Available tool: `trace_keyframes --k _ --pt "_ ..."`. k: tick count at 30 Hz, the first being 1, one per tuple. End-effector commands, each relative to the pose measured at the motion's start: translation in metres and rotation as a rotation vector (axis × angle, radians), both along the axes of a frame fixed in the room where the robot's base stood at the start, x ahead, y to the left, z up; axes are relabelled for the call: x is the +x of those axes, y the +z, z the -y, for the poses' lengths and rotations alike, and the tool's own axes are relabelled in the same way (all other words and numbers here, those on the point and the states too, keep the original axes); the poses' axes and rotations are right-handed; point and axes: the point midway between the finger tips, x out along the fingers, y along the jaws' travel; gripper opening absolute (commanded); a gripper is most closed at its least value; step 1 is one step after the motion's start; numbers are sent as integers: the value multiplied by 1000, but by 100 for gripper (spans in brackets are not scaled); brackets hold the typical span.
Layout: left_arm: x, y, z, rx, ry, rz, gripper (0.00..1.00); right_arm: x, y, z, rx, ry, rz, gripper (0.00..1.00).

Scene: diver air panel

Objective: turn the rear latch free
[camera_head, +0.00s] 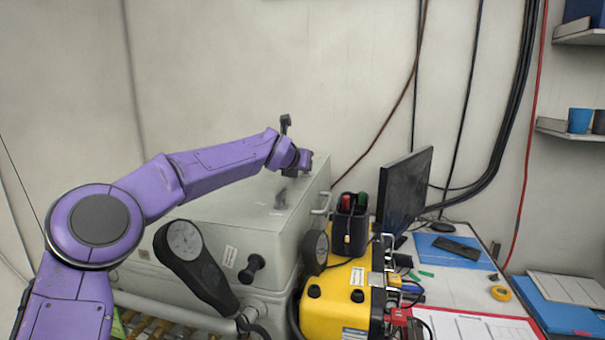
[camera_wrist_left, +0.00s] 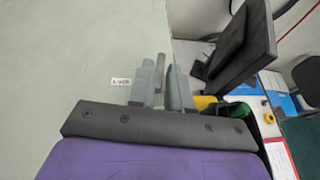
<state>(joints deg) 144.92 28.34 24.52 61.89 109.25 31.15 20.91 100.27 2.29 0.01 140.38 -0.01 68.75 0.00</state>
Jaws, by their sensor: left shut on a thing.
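The grey-green box (camera_head: 235,232) stands against the wall, and its pale top also fills the left of the left wrist view (camera_wrist_left: 70,50). My left gripper (camera_head: 304,172) is at the far right part of the box top, pointing down, mostly hidden behind its own wrist in the head view. In the left wrist view my left gripper (camera_wrist_left: 161,88) is shut on a thin grey upright piece, the rear latch (camera_wrist_left: 159,73), beside a small white label. The latch's base and its turn angle are hidden. My right gripper is in neither view.
A yellow case (camera_head: 338,300) with a black pouch (camera_head: 349,225) stands right of the box. A monitor (camera_head: 404,188) stands on the desk (camera_head: 455,290).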

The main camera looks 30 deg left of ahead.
Motion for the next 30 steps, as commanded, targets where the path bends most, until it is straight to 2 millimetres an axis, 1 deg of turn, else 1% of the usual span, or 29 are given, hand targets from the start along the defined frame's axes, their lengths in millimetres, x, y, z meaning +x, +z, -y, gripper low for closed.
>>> trace_keyframes --k 1,2,4,30 --pt "0 -9 1 5 31 4 0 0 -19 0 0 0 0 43" --pt "0 -3 0 1 36 3 0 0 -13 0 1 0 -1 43" --pt "0 0 0 0 33 1 0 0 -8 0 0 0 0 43" --pt "0 0 0 0 31 2 0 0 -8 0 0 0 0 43"
